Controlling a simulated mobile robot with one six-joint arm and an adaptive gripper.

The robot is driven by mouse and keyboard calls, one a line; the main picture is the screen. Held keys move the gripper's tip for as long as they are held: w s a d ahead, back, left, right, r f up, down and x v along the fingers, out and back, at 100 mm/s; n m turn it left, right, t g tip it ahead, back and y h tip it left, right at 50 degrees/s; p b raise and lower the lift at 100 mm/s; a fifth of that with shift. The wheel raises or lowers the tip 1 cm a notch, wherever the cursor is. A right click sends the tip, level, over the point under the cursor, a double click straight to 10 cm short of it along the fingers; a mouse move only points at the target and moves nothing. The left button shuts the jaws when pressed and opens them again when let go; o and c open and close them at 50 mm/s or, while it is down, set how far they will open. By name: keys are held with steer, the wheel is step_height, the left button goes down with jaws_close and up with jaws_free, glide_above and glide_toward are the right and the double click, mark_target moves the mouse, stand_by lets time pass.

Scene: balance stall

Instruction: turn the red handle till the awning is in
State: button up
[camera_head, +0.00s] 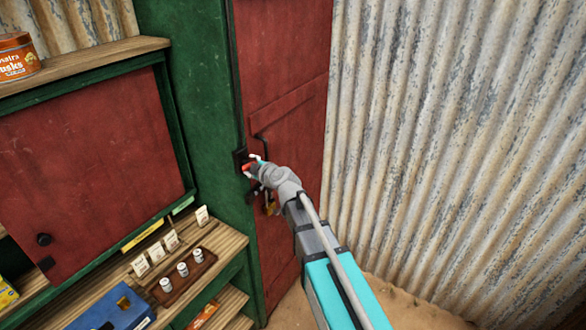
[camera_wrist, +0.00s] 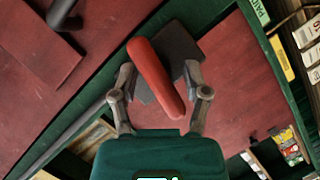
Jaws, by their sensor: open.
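The red handle (camera_head: 246,168) sits by a dark mount on the green post beside the red door. In the wrist view the red handle (camera_wrist: 155,78) is a rounded bar, slanting from upper left to lower right, in front of a dark plate (camera_wrist: 172,48). My gripper (camera_head: 255,165) is at the handle. In the wrist view my gripper (camera_wrist: 160,70) is open, with one finger on each side of the handle; I cannot tell whether either touches it. The awning is not in view.
The red door (camera_head: 287,120) has a dark pull bar and a brass padlock (camera_head: 270,206). A corrugated wall (camera_head: 430,130) stands to the right. At left, a wooden counter (camera_head: 215,245) holds cards and a tray (camera_head: 183,284) of small white-topped pots. A tin (camera_head: 18,58) stands on the upper shelf.

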steer(key=m+g+p, duration=0.1)
steer(key=m, duration=0.1)
steer(key=shift+r+m+g+y, duration=0.1)
steer(key=shift+m+g+y, duration=0.3)
steer(key=m+g+p, duration=0.1)
steer(key=m, duration=0.1)
steer(key=shift+m+g+y, duration=0.3)
steer(key=shift+y, duration=0.1)
steer(key=shift+m+g+y, duration=0.5)
steer(key=shift+m+g, duration=0.1)
steer(key=shift+m, duration=0.6)
steer(key=shift+f+m+g+y, duration=0.2)
steer(key=shift+m+g+y, duration=0.4)
steer(key=shift+m, duration=0.5)
steer(key=m+g+y+b, duration=0.1)
steer(key=m, duration=0.1)
steer(key=m+y+b, duration=0.1)
steer(key=m+b, duration=0.1)
steer(key=shift+m+g, duration=0.4)
steer(key=m+y+b, duration=0.2)
steer(key=m, duration=0.1)
steer(key=m+y+b, duration=0.1)
steer(key=m+b, duration=0.1)
steer(key=m, duration=0.1)
steer(key=v, duration=1.3)
steer(key=shift+d, duration=0.3)
